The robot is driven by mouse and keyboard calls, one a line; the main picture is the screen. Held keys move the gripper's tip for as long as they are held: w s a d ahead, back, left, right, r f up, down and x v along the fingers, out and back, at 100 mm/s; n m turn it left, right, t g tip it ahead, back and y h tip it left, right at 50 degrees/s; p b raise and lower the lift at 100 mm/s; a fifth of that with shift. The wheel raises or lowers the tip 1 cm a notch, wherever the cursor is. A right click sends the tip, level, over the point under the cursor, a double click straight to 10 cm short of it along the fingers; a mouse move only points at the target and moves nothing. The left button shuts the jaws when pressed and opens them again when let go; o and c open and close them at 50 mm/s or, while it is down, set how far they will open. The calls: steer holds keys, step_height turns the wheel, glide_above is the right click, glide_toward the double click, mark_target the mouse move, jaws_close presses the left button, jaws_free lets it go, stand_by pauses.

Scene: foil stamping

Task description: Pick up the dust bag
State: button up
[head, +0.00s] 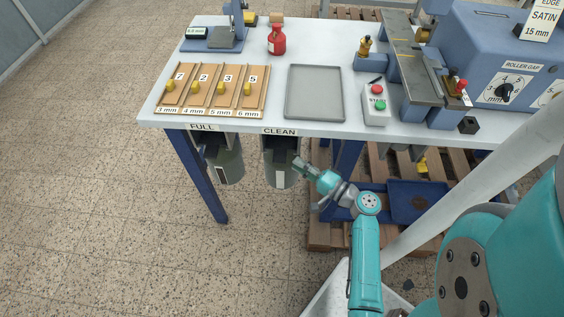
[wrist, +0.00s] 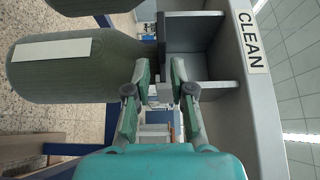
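Two dark green dust bags hang under the table's front edge. One hangs below the CLEAN label (head: 279,132), and this clean bag (head: 280,180) shows a pale strip. The full bag (head: 228,165) hangs to its left below the FULL label (head: 202,127). My gripper (head: 300,163) is at the right side of the clean bag. In the wrist view the clean bag (wrist: 75,68) lies sideways at the left, its top end close to my fingertips. My gripper (wrist: 160,72) has a gap between its fingers. A small pale piece shows in that gap; whether the fingers touch it is unclear.
The table (head: 330,68) carries a grey tray (head: 314,92), a wooden rack (head: 212,90), a red bottle (head: 277,40) and a blue machine (head: 480,60). A blue table leg (head: 347,160) stands right of the clean bag. A pallet (head: 325,236) lies beneath.

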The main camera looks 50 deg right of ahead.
mark_target(281, 151)
steer(key=shift+w+a+r, duration=0.1)
steer(key=shift+w+r, duration=0.05)
steer(key=shift+w, duration=4)
jaws_close()
